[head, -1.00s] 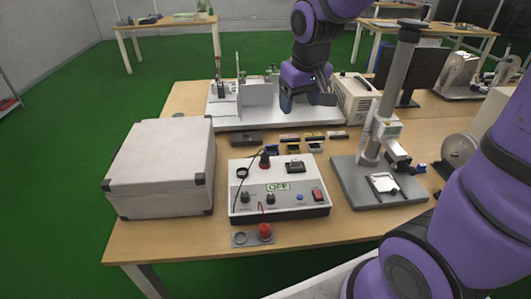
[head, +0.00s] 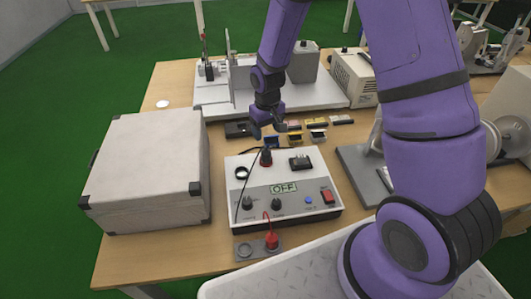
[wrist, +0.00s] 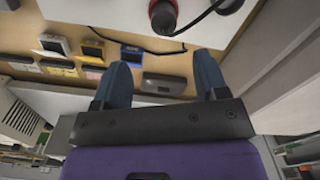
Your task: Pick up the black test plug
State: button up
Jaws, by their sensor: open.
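The black test plug (head: 266,158) stands on the back part of the white control box (head: 235,215), with a red part at its base and a thin black cable. It also shows at the top of the wrist view (wrist: 163,14). A red plug (head: 271,240) with a red lead is at the box's front. My gripper (head: 268,130) is just behind the black plug, above the table, and apart from it. In the wrist view its blue fingers (wrist: 164,80) are spread with nothing gripped; a dark flat block (wrist: 163,84) lies on the table beyond them.
A large white case (head: 145,175) stands left of the control box. Small coloured blocks (head: 295,137) lie behind it. A white platform with a fixture (head: 215,105) is at the back. A grey stand base (head: 362,172) is to the right, partly hidden by my arm.

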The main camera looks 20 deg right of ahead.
aim_at(266, 153)
notch_tip(266, 153, down, 5)
jog(key=shift+f, duration=0.2)
jog(key=shift+s+a+f, duration=0.1)
jog(key=shift+a+f, duration=0.05)
jog(key=shift+f, duration=1.15)
jog(key=shift+s+a+f, duration=0.1)
jog(key=shift+f, duration=1.2)
jog(key=c, duration=1)
jog(key=shift+c, duration=0.2)
jog(key=shift+r, duration=0.15)
